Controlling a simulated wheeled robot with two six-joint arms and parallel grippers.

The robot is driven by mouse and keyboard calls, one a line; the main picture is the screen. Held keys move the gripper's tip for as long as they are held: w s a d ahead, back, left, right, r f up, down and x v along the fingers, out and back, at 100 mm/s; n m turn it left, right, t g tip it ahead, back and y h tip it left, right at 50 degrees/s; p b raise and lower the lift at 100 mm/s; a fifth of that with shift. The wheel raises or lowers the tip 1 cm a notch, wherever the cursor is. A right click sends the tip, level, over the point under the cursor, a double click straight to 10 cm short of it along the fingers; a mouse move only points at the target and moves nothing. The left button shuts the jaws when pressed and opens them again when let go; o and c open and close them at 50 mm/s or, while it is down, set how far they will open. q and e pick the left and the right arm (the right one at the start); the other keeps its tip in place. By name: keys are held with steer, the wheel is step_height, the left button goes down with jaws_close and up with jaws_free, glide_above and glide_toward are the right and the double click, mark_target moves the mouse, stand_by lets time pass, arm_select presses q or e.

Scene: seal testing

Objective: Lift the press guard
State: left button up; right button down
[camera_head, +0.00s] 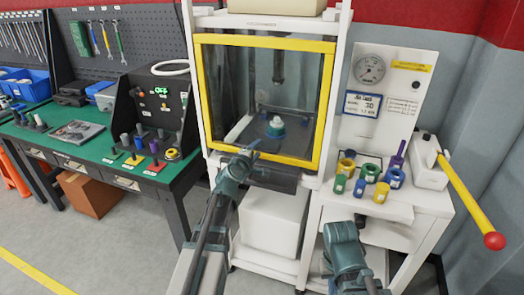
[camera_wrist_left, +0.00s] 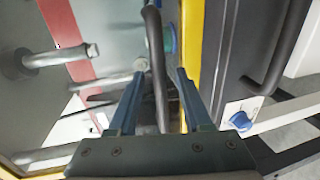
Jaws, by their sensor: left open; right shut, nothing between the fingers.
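The press guard (camera_head: 322,110) is a clear panel in a yellow frame, down across the front of the white press. Its yellow edge (camera_wrist_left: 192,50) also shows in the left wrist view. My left gripper (camera_head: 250,152) is at the guard's lower edge. In the left wrist view, my left gripper (camera_wrist_left: 158,85) is open, with a dark curved bar (camera_wrist_left: 155,50) running between its fingers; I cannot tell whether they touch it. My right gripper (camera_head: 341,232) is low in front of the side table, shut and empty, its fingertips hard to make out.
Behind the guard stands a teal and white part (camera_head: 276,125). Right of the press, a white table (camera_head: 425,198) holds several colored rings and cylinders. A yellow lever with a red knob (camera_head: 494,240) sticks out at far right. A green workbench (camera_head: 40,142) stands left.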

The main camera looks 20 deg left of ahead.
arm_select(q)
steer(key=shift+w+f, duration=0.1)
steer(key=shift+w, duration=0.4)
jaws_close()
stand_by(1.1)
